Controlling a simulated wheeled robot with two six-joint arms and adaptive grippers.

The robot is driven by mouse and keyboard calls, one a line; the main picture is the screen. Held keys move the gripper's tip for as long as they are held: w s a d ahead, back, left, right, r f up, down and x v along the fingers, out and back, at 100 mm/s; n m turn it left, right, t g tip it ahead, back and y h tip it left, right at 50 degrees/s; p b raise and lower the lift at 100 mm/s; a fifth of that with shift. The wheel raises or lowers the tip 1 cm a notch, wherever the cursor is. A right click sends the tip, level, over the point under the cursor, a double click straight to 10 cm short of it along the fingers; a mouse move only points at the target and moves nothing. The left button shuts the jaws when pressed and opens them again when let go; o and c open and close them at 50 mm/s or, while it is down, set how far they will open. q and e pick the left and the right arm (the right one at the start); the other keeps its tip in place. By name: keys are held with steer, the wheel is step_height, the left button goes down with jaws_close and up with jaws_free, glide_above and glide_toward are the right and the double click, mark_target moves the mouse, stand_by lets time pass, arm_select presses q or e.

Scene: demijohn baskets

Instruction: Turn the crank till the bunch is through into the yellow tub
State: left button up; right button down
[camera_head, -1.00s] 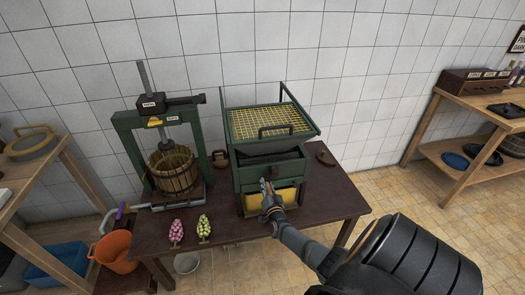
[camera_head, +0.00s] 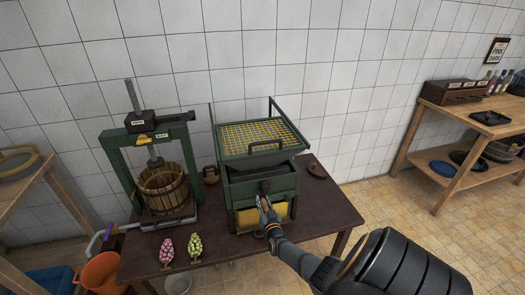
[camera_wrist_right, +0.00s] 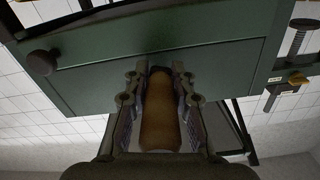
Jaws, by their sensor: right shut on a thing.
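The green crusher (camera_head: 280,183) stands on the dark table. Its crank hub (camera_head: 265,187) shows on the front face. My right gripper (camera_head: 264,203) is in front of that face. In the right wrist view its fingers (camera_wrist_right: 160,88) are shut on the brown crank handle (camera_wrist_right: 160,112), with the green body behind. The yellow tub (camera_head: 247,218) sits under the crusher, partly hidden by my gripper. A pink bunch (camera_head: 166,250) and a pale green bunch (camera_head: 196,246) lie on the table, left of the crusher. I cannot see any bunch in the crusher. My left gripper is not in view.
A yellow wire grid (camera_head: 262,135) tops the crusher. A green press with a wooden basket (camera_head: 163,190) stands to its left. An orange bucket (camera_head: 101,272) is at the lower left. A wooden shelf (camera_head: 470,125) stands at the right. The table's right end (camera_head: 325,210) is mostly clear.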

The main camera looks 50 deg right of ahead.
steer(key=shift+w+r, duration=0.1)
steer(key=shift+r, duration=0.05)
steer(key=c, duration=1.1)
jaws_free()
steer(key=shift+s+a, duration=0.1)
steer(key=shift+s, duration=0.1)
steer(key=v, duration=1.1)
steer(key=shift+s+a, duration=0.25)
steer(key=shift+a, duration=0.05)
